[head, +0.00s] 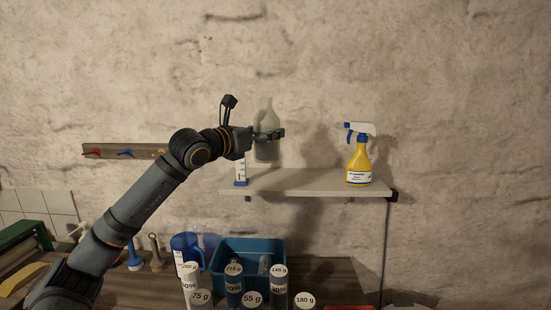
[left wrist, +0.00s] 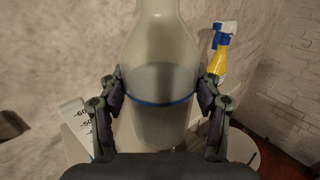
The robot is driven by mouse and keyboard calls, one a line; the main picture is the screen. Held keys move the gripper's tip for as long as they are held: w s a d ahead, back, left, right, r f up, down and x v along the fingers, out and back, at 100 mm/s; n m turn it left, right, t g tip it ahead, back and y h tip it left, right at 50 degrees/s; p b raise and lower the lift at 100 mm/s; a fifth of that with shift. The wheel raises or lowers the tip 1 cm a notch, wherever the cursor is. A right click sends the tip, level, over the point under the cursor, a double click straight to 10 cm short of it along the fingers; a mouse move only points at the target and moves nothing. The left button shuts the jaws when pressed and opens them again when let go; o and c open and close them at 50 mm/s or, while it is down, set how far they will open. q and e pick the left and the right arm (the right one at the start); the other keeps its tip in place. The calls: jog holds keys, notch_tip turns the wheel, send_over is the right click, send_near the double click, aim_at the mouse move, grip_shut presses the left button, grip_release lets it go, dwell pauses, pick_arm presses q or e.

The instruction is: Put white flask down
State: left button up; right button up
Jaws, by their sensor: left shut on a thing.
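My right gripper is not in view.
A yellow spray bottle (head: 359,163) stands at the shelf's right end. A small white-and-blue container (head: 241,172) stands at its left end. The shelf between them looks clear. Below, a bench holds a blue crate (head: 225,252), a blue jug (head: 186,243) and several labelled containers.

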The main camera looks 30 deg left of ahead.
pick_arm(q)
jog(key=w+p, duration=0.2)
jog(key=w, duration=0.1)
jog(key=shift+a, duration=0.4)
jog(key=w+f+p, duration=0.1)
jog(key=f, duration=0.2)
jog(key=w+a+f+p, duration=0.1)
jog(key=w+f+p, duration=0.1)
jog(key=f, duration=0.1)
jog(key=w+f+p, duration=0.1)
jog(key=f, duration=0.3)
jog(key=shift+w+a, duration=0.35)
jog(key=shift+w, duration=0.05)
jog(key=shift+s+f, duration=0.1)
jog(key=shift+f, duration=0.2)
jog(key=o, duration=1.1)
jog(key=shift+o, duration=0.2)
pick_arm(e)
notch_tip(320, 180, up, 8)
pick_arm(q)
jog(key=shift+r, duration=0.1)
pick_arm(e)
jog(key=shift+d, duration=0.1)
pick_arm(q)
jog(key=shift+a, duration=0.1)
